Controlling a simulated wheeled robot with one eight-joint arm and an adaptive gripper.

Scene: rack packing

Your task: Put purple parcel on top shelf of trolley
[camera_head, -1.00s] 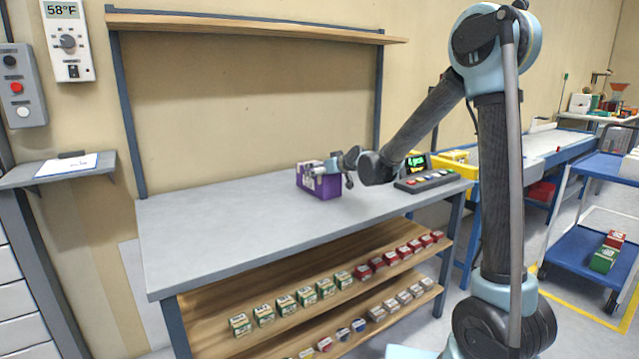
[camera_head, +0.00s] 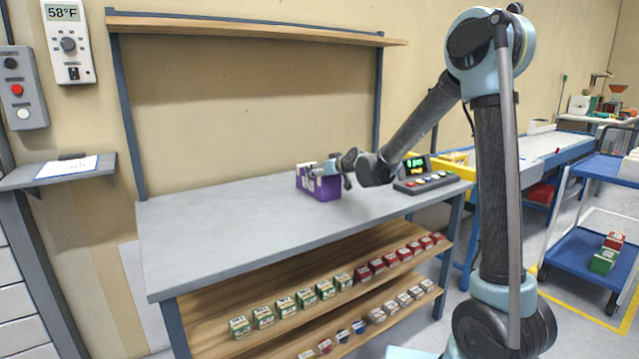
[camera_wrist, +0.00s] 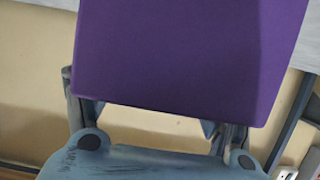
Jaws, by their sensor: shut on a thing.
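The purple parcel (camera_head: 324,187) is at the back of the grey workbench, at or just above its top; I cannot tell if it touches. My gripper (camera_head: 318,170) is shut on it. In the wrist view the parcel (camera_wrist: 185,55) fills the upper middle, with parts of the gripper fingers (camera_wrist: 155,112) showing on either side; the fingertips are hidden. The blue trolley (camera_head: 590,246) stands at the far right, and its top shelf (camera_head: 610,168) is cut off by the picture edge.
The grey workbench (camera_head: 230,230) is mostly bare. A control panel with coloured buttons (camera_head: 425,182) sits at its right end. Shelves below hold rows of small boxes (camera_head: 300,300). A wooden shelf (camera_head: 250,28) hangs above. Red and green boxes (camera_head: 606,255) lie on the trolley's lower shelf.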

